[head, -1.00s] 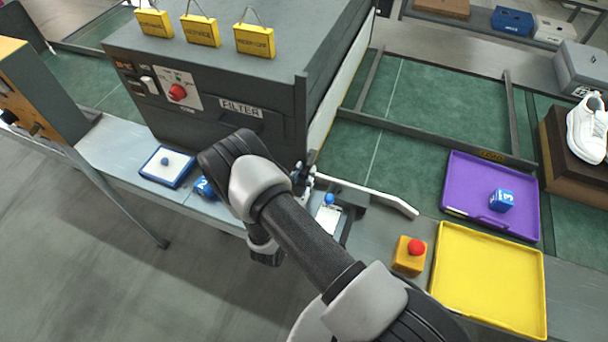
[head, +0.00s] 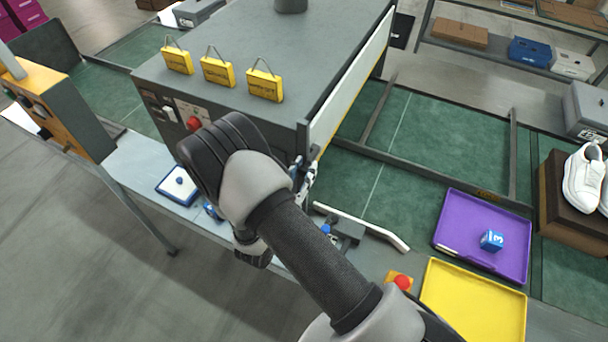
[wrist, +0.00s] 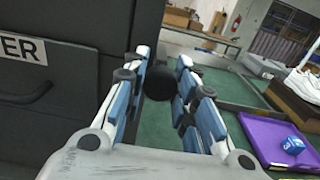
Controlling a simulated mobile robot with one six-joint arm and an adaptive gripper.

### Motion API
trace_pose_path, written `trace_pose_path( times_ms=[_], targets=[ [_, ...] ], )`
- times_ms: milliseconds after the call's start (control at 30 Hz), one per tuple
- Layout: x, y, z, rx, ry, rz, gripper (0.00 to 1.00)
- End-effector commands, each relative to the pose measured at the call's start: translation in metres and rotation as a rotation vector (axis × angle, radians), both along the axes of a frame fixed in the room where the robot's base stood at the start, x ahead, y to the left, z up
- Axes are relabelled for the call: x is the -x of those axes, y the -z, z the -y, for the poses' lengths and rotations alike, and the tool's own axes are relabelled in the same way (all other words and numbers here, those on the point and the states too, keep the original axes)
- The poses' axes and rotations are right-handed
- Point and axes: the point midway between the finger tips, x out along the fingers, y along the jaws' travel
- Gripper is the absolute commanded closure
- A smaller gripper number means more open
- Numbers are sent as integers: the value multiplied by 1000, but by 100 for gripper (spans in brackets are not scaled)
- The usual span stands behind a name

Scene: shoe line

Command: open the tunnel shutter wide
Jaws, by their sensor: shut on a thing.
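The tunnel is the dark grey box (head: 265,50) on the line. Its shutter looks to be the white panel with a yellow lower edge (head: 350,82) on the box's right end. My gripper (head: 304,176) is at the box's near right corner, below the panel's near end. In the wrist view my gripper (wrist: 160,88) has its blue-padded fingers either side of a round black knob (wrist: 158,82) and is shut on it. Whether the knob joins the panel is hidden. My wrist covers much of the box's front in the head view.
Yellow tags (head: 218,72) stand on the box. A white guide bar (head: 362,226), a red button on a yellow base (head: 402,282), a yellow tray (head: 474,302) and a purple tray (head: 480,236) lie right of my gripper. White shoes (head: 583,180) sit on a brown block.

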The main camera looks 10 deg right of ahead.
Motion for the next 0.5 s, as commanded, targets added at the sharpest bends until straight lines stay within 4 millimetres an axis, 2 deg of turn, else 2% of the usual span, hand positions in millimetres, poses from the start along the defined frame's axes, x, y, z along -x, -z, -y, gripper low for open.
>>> trace_pose_path(
  times_ms=[100, 433, 467, 500],
  targets=[
    [0, -7, 0, 0, 0, 1, 100],
    [0, -6, 0, 1, 0, 1, 100],
    [0, -6, 0, 1, 0, 1, 73],
    [0, -6, 0, 1, -1, 1, 70]
  ],
)
